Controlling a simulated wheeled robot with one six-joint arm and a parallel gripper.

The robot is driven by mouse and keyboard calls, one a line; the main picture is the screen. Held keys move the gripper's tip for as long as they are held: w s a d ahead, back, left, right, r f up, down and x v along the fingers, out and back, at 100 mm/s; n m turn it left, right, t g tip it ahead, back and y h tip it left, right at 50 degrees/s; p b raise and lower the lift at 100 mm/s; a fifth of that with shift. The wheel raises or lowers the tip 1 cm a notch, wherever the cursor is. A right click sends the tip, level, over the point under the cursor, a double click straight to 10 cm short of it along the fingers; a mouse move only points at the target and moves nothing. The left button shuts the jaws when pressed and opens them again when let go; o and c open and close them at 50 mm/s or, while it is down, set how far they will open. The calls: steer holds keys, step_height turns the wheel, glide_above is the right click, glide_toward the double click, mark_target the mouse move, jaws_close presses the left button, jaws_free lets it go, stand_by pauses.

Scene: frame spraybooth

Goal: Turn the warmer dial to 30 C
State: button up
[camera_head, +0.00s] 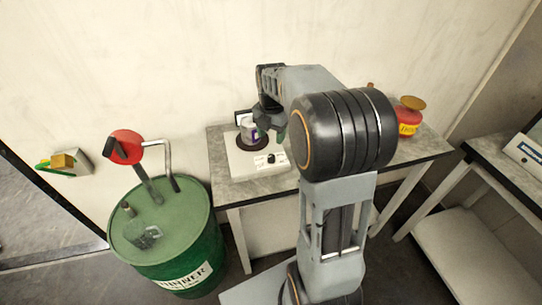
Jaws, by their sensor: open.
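The warmer (243,166) is a white box with a dark round plate on top, standing on the left part of the grey table. A small container with a white and purple side (249,131) sits on the plate. The black dial (271,158) is on the warmer's front right, with markings too small to read. My gripper (268,130) is open, above the warmer and behind the dial in the picture. My arm hides part of the gripper and the table's middle.
A green drum (165,225) with a red-topped pump (125,147) stands left of the table (225,187). A red and yellow container (409,118) stands at the table's right end. Another table (485,150) is at the far right. A wall runs behind.

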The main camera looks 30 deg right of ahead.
mark_target(271, 156)
step_height(271, 156, down, 10)
steer(key=shift+r, duration=0.2)
stand_by(0.3)
steer(key=c, duration=0.9)
